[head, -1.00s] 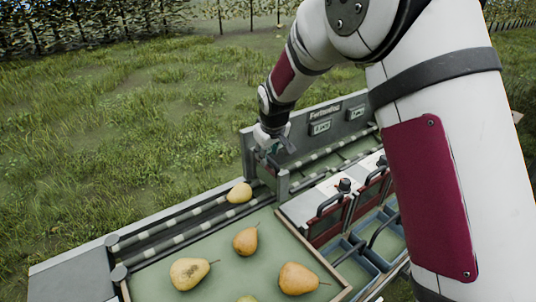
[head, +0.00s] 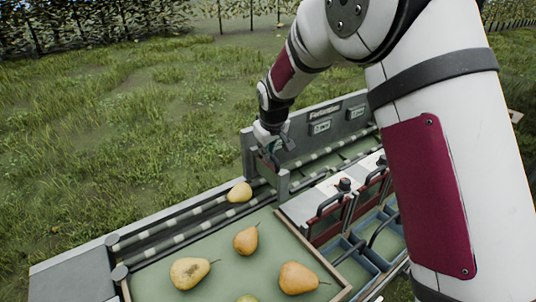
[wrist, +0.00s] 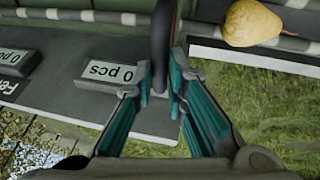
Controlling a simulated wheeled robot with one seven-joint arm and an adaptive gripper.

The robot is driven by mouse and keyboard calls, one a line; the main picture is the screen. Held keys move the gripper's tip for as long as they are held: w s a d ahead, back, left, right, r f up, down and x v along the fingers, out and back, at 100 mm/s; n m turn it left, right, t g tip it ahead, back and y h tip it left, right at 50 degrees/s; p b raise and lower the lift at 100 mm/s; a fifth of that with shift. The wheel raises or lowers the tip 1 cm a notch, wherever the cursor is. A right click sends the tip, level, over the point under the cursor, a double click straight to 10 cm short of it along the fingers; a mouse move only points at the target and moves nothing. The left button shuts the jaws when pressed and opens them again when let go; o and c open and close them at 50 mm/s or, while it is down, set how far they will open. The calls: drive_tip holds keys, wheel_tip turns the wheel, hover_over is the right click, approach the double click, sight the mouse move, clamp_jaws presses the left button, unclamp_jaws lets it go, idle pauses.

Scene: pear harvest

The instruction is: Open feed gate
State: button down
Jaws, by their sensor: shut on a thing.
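My gripper (head: 272,154) is at the feed gate, between the grey posts at the end of the roller lane. In the wrist view my gripper (wrist: 161,95) has its teal-lined fingers closed around a dark upright bar, the feed gate's handle (wrist: 163,45). The feed gate (head: 265,177) is mostly hidden in the head view by the gripper and the near post. A yellow pear (head: 239,192) lies on the lane just left of the gate, and it also shows in the wrist view (wrist: 252,23).
Several pears, one of them here (head: 246,240), lie in the green-floored tray (head: 215,263) in front of the lane. A grey panel with counters (head: 321,127) stands behind the lane. Red-fronted units with black handles and blue bins (head: 356,262) are at right.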

wheel_tip(320, 180, up, 6)
drive_tip(key=shift+f, duration=0.15)
drive_tip(key=c, duration=1.6)
unclamp_jaws()
drive_tip(key=v, duration=1.2)
